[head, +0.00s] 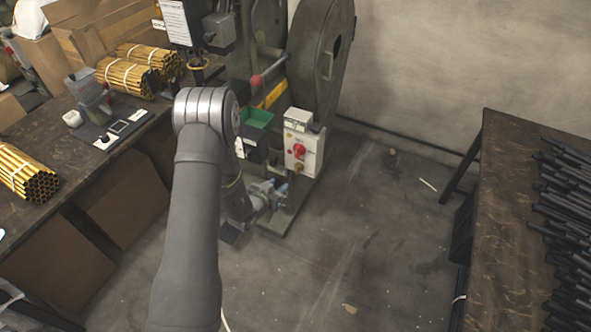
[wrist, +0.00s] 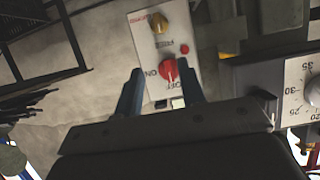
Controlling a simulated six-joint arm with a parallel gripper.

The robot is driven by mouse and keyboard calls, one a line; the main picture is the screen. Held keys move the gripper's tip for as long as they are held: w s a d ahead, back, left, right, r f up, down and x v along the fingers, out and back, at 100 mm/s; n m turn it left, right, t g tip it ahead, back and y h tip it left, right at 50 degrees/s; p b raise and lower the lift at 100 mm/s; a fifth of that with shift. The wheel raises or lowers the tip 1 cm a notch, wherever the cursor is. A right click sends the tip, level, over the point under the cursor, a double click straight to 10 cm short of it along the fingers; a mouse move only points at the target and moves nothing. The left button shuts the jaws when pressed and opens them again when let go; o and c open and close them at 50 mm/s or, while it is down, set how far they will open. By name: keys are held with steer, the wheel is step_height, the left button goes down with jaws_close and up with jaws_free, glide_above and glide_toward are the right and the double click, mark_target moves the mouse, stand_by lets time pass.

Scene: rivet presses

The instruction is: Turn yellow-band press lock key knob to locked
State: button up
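The press (head: 325,60) with a yellow band (head: 274,95) carries a pale control box (head: 302,152). The box has a red knob (head: 298,150) and a brass-yellow knob (head: 298,168) below it. In the wrist view the box appears upside down, with the red knob (wrist: 169,70) by ON and OFF lettering and the brass knob (wrist: 158,22) farther off. Which setting the brass knob is at cannot be read. My gripper (head: 278,187) is low beside the box. Its blue fingers (wrist: 158,67) are open and apart, with the red knob showing between them; contact is not visible.
A green bin (head: 255,118) sits left of the box. A dial (wrist: 312,90) with numbers is close on the right in the wrist view. A table of dark rods (head: 490,220) stands right, a workbench (head: 75,160) left. The floor between is open.

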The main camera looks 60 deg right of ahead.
mark_target(296, 169)
steer(key=x, duration=1.6)
steer(key=shift+r, duration=0.1)
jaws_close()
